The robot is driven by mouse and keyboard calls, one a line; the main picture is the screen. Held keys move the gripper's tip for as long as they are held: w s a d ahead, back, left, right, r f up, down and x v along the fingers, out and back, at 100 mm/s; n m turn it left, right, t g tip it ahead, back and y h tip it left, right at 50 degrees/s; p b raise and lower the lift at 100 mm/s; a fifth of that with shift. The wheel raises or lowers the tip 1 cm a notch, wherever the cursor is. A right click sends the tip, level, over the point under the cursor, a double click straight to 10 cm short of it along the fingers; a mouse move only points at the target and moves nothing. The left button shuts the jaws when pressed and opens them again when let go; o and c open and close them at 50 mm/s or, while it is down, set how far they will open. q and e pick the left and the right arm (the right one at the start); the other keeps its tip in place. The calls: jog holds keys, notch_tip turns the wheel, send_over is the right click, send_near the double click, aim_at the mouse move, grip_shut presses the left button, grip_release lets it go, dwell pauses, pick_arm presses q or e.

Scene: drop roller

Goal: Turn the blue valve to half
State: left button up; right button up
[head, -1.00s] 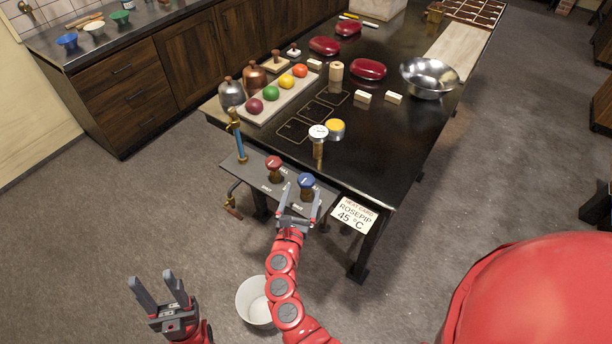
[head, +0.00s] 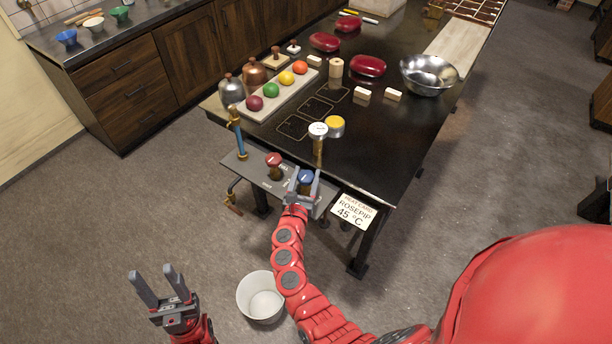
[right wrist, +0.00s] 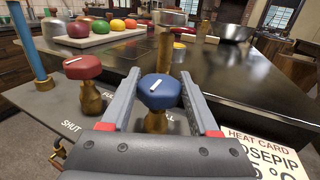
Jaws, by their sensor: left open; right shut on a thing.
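The blue valve (head: 306,177) is a round knob on a brass stem at the right of the grey panel (head: 262,178) on the table's front side. In the right wrist view the blue valve (right wrist: 159,93) has a short, slanted white mark on top. My right gripper (head: 304,186) is shut on it, with one finger on each side. The panel lettering near the valve is partly hidden; "SHUT" shows at left. The red valve (right wrist: 83,67) stands to the left, apart from my fingers. My left gripper (head: 153,273) is open and empty, low above the floor.
A blue upright pipe (head: 239,142) with brass fittings stands at the panel's left end. A heat card (head: 353,211) reading "ROSEPIP 45 °C" hangs right of the valve. A white-topped brass post (head: 318,140) stands behind. A white bucket (head: 261,298) is on the floor.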

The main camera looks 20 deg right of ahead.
jog(key=c, duration=0.5)
jog(key=shift+o, duration=0.2)
jog(key=shift+y, duration=0.3)
